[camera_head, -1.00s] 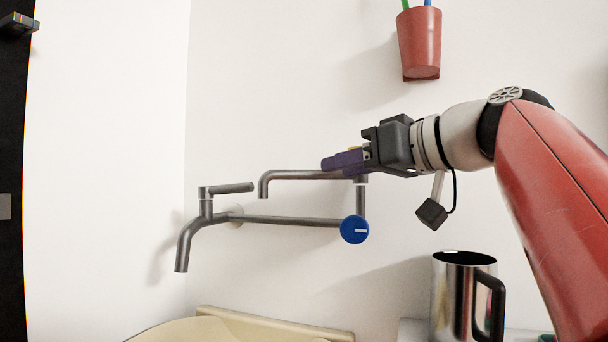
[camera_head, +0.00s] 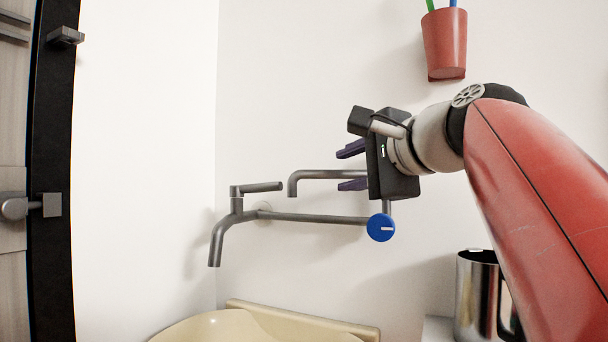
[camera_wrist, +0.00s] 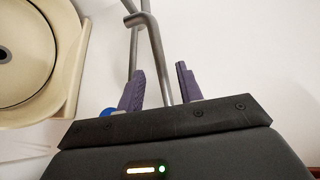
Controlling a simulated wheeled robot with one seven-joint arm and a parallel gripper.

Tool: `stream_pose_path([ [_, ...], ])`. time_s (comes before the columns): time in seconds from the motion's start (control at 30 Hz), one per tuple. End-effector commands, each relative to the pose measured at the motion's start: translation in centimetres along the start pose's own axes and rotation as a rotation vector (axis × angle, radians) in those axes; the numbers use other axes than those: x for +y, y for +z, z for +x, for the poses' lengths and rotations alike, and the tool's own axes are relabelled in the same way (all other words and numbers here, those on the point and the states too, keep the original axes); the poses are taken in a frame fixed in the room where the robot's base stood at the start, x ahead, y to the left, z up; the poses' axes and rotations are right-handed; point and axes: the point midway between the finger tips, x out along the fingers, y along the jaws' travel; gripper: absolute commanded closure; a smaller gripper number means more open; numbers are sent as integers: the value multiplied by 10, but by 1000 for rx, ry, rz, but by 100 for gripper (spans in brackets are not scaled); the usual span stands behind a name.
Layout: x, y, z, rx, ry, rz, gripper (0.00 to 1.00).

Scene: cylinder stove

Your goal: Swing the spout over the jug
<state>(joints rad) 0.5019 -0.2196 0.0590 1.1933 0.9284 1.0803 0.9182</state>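The grey wall tap has a thin upper spout (camera_head: 325,174) with a downturned left end, pointing left above a longer horizontal pipe (camera_head: 315,218). A blue round knob (camera_head: 381,228) sits at the pipe's right end. My gripper (camera_head: 345,167) is open near the spout's right part, one purple finger above it and one lower. In the wrist view, the spout (camera_wrist: 157,50) runs between the spread fingers of my gripper (camera_wrist: 160,80), with gaps visible. My gripper body hides the spout's right end. The steel jug (camera_head: 469,295) stands upright at lower right, its black handle partly behind my arm.
A cream basin (camera_head: 215,326) lies below left; it also shows in the wrist view (camera_wrist: 70,60). A lower left tap outlet (camera_head: 215,243) with a lever (camera_head: 262,187) is left of the spout. A red cup (camera_head: 445,45) hangs high on the wall. A door (camera_head: 15,270) is far left.

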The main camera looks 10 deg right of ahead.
Motion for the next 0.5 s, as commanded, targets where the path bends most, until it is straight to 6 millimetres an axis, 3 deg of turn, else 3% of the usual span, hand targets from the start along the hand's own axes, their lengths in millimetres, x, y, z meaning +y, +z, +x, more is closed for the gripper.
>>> stream_pose_path([
  [0.23,0,0,39,-1,1,-1,64],
  [0.5,0,0,54,0,0,-3,64],
])
